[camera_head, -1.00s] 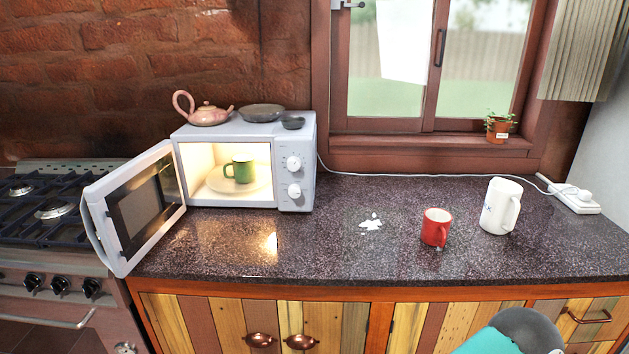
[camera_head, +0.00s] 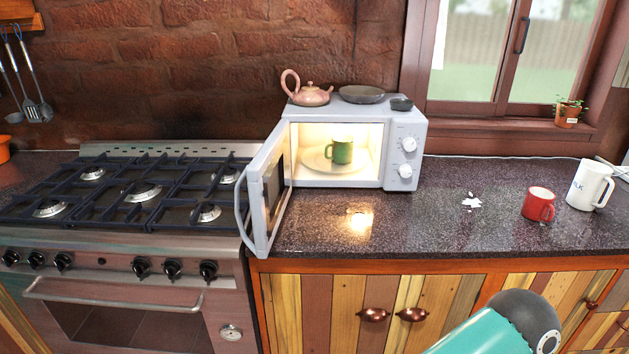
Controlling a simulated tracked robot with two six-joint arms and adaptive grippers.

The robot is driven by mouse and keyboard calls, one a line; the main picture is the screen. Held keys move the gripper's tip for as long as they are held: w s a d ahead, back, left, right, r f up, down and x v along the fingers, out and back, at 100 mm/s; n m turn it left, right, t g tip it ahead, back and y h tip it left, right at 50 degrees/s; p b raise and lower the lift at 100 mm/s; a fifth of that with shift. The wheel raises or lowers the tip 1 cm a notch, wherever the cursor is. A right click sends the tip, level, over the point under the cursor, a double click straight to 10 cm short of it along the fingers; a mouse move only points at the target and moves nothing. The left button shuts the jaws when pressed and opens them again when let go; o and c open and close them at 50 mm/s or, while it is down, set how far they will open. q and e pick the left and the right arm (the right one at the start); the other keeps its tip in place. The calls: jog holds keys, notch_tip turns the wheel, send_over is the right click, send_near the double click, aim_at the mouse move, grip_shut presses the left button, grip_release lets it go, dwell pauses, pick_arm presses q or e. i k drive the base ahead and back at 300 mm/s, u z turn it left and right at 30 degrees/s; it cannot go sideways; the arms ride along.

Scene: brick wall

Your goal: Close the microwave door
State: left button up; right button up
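The white microwave (camera_head: 405,150) stands on the dark speckled counter, its lit inside facing me. Its door (camera_head: 267,190) is hinged on the left and stands wide open, jutting out over the counter beside the stove. A curved handle (camera_head: 243,212) runs along the door's outer edge. A green mug (camera_head: 342,149) stands on the round plate (camera_head: 318,162) inside. A teal and grey link of my arm shows at the lower right, well away from the door. Neither of my grippers is in view.
A gas stove (camera_head: 130,200) stands left of the door. A teapot (camera_head: 311,95) and two dark dishes (camera_head: 362,94) sit on top of the microwave. A red mug (camera_head: 538,204), a white mug (camera_head: 590,185) and white bits (camera_head: 471,202) are on the counter at right. The counter before the microwave is clear.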

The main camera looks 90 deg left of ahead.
aim_at(267, 183)
jog(key=u, duration=0.45)
jog(key=k, duration=1.15)
jog(key=z, duration=0.5)
jog(key=i, duration=0.1)
jog(key=u, duration=2.7)
jog(key=i, duration=0.5)
jog(key=z, duration=0.25)
